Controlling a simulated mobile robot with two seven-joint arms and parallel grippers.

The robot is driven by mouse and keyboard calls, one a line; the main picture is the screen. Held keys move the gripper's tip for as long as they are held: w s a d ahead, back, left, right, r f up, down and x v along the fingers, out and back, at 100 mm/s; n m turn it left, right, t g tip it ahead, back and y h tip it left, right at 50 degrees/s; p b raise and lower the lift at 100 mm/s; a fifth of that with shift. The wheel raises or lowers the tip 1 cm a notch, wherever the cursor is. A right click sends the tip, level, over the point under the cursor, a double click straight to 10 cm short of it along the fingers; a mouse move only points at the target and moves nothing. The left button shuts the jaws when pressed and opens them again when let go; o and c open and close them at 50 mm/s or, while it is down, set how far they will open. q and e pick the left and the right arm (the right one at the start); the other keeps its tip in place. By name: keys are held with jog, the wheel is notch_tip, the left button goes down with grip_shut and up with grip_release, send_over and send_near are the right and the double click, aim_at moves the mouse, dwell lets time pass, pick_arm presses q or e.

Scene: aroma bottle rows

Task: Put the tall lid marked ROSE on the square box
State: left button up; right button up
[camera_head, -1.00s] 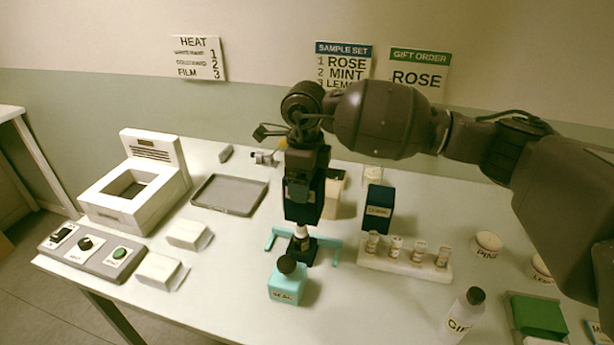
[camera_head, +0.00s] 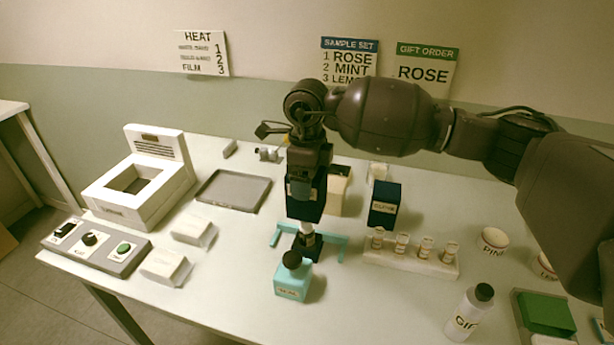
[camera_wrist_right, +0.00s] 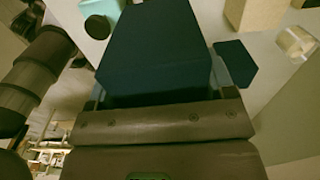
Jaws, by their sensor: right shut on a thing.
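My right gripper (camera_head: 307,178) is shut on a tall dark blue lid (camera_head: 305,206), held upright. It fills the middle of the right wrist view (camera_wrist_right: 155,50); I cannot read its marking. Directly below it is the small dark square box (camera_head: 305,245), with a bottle (camera_head: 307,230) standing up out of it. The box sits between the arms of a light teal bracket (camera_head: 336,240). The lid's lower edge is just above the bottle top, apart or nearly so. My left gripper is not in view.
A second dark blue lid (camera_head: 384,207) with a pale label stands to the right, behind a rack of small vials (camera_head: 410,260). A teal bottle with a black cap (camera_head: 292,280) stands in front of the box. A grey tray (camera_head: 233,191) and white heater (camera_head: 140,190) are left.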

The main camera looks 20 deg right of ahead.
jog(key=shift+f+b, duration=1.05)
jog(key=shift+f, duration=1)
jog(key=shift+f+b, duration=0.85)
jog(key=shift+f, duration=1)
jog(key=shift+f+b, duration=0.35)
jog(key=shift+f, duration=0.7)
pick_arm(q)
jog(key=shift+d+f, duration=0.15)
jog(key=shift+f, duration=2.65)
pick_arm(e)
jog(key=shift+f, duration=0.3)
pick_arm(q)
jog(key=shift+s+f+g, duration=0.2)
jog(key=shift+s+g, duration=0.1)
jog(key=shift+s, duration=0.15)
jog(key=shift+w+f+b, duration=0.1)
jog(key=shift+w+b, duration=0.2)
pick_arm(e)
jog(key=shift+f, duration=0.45)
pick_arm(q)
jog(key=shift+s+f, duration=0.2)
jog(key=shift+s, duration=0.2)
pick_arm(e)
jog(key=shift+f, duration=0.1)
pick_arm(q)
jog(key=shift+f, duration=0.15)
pick_arm(e)
jog(key=shift+f, duration=0.35)
